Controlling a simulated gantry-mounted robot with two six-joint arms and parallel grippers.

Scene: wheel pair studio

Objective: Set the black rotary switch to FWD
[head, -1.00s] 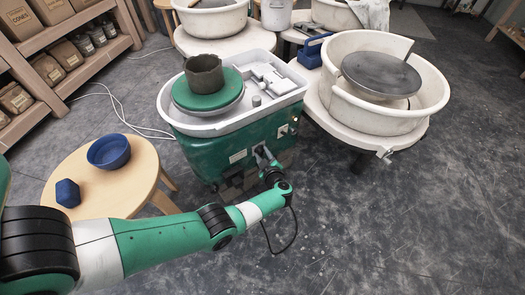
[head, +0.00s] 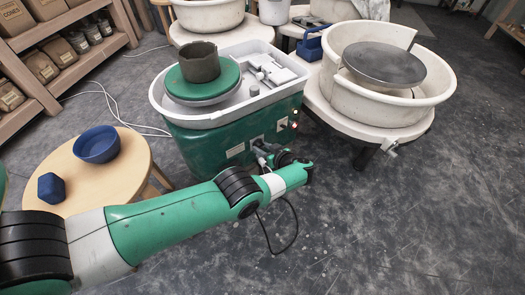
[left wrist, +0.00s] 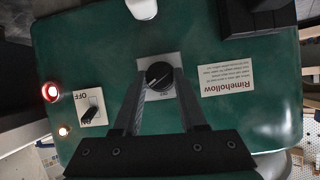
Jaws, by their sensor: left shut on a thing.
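The black rotary switch (left wrist: 159,75) sits on a light square plate on the wheel's green side panel, in the left wrist view. Part of a label, seemingly OFF, shows beside it, upside down; where its pointer stands is hard to tell. My left gripper (left wrist: 160,84) is shut on the switch, one finger on each side. In the head view my left gripper (head: 262,154) is at the front of the green pottery wheel (head: 212,145), and the rotary switch is hidden there. My right gripper is not in view.
An ON/OFF toggle (left wrist: 91,112) and a glowing red light (left wrist: 50,92) are beside the switch. A clay pot (head: 199,62) stands on the wheel head. A cream wheel (head: 390,105) stands to the right, and a round stool (head: 125,178) holds a blue bowl (head: 97,144).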

